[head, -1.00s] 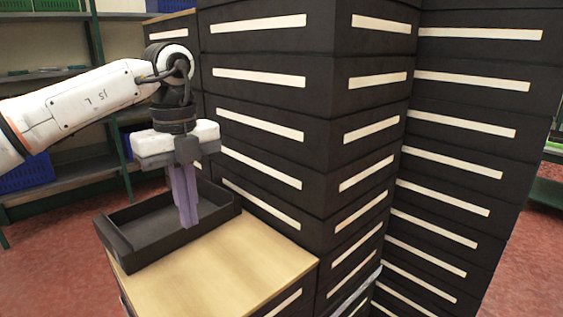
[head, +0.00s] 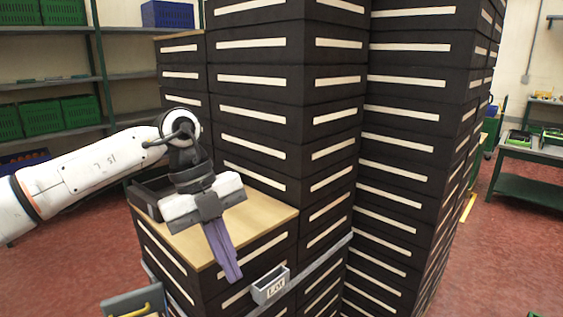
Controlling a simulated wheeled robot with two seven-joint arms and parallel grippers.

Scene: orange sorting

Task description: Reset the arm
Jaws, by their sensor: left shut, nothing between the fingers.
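My left arm comes in from the left, and its white and grey left gripper (head: 230,272) points down with its purple fingers together. It is shut and empty, in front of the wooden top (head: 264,216) of the low stack. A black open tray (head: 146,194) sits on that wooden top, behind the gripper and partly hidden by my arm. I cannot see any orange in the tray. My right gripper is not in the picture.
Tall stacks of black boxes with white strips (head: 290,110) stand just right of the gripper. Shelves with green bins (head: 40,118) are at the back left. A green table (head: 530,170) stands at the right. Red floor (head: 90,250) is open at the left.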

